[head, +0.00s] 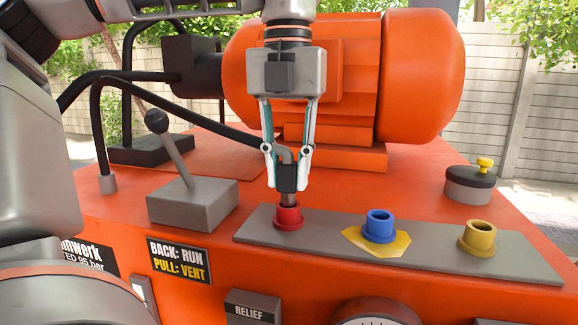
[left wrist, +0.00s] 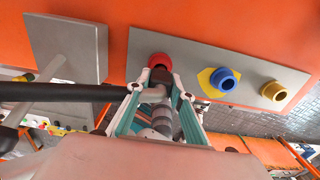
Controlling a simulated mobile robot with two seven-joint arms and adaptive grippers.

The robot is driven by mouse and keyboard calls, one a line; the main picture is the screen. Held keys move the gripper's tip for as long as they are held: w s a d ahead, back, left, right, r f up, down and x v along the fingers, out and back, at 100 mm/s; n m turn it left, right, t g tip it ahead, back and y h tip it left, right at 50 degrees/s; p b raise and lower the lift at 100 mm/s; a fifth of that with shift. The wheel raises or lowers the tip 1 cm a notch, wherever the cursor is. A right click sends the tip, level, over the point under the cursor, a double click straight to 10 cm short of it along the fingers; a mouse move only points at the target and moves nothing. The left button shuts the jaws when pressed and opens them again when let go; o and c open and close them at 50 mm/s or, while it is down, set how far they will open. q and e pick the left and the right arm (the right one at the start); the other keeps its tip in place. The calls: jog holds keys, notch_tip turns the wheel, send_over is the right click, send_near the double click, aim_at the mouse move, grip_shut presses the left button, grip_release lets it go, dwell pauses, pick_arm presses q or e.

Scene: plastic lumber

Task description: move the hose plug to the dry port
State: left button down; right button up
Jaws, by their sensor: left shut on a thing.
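My left gripper (head: 287,176) points down and is shut on the hose plug (head: 286,157), a grey elbow with a dark body. The plug's lower tip meets the mouth of the red port (head: 288,217); how deep it sits cannot be told. A black hose (head: 195,118) runs from the plug to the left. The blue port (head: 379,226), on a yellow diamond, and the yellow port (head: 478,237) stand to the right, both open and empty. No port is visibly marked dry. In the left wrist view the plug (left wrist: 161,117) is between the fingers, in line with the red port (left wrist: 159,61).
The ports stand on a grey strip (head: 330,252) on the orange housing. A lever (head: 174,158) on a grey box stands left, by a "BACK: RUN, PULL: VENT" label (head: 180,261). An orange motor (head: 420,75) is behind. A yellow-knobbed black cap (head: 470,183) is at right.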

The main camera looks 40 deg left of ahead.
pick_arm(q)
jog(key=shift+f+b, duration=0.4)
jog(key=shift+f, duration=0.2)
dwell(0.5)
jog(key=shift+f+b, duration=0.35)
jog(key=shift+f, duration=0.1)
jog(key=c, duration=1.3)
grip_release()
jog(key=shift+r+p, duration=1.45)
jog(key=shift+r, duration=0.3)
jog(key=shift+r+p, duration=1.55)
jog(key=shift+r, duration=0.2)
